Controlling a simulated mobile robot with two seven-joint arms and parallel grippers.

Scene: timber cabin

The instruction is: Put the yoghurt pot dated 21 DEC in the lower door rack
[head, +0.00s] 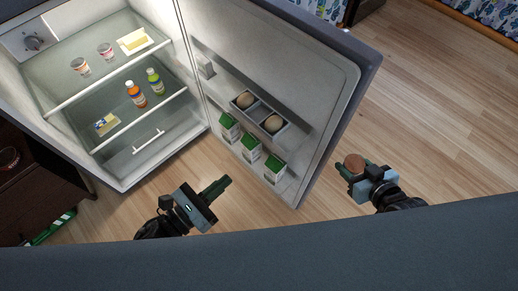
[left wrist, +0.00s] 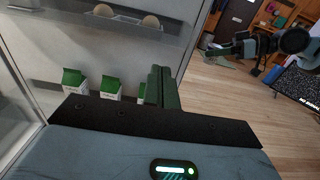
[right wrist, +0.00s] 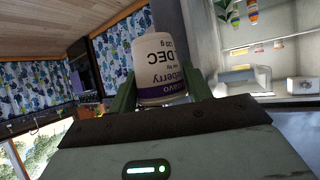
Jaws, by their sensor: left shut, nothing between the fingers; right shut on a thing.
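My right gripper (head: 356,178) is shut on a yoghurt pot (head: 354,163), out in front of the open fridge door and right of it. In the right wrist view the white pot (right wrist: 158,62) with a purple band appears upside down between the fingers. Its label shows "DEC"; I cannot read the day number. The lower door rack (head: 291,183) holds several green-topped cartons (head: 250,146), with room at its near end hard to judge. My left gripper (head: 221,187) is shut and empty, left of the door's near edge; its fingers (left wrist: 160,86) show in the left wrist view.
Two similar pots (head: 80,66) (head: 105,50) and butter (head: 134,41) stand on the upper fridge shelf. Two bottles (head: 145,87) and a small pack (head: 106,124) are on the shelf below. An egg holder (head: 259,112) sits in the door above the cartons. The floor right of the door is clear.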

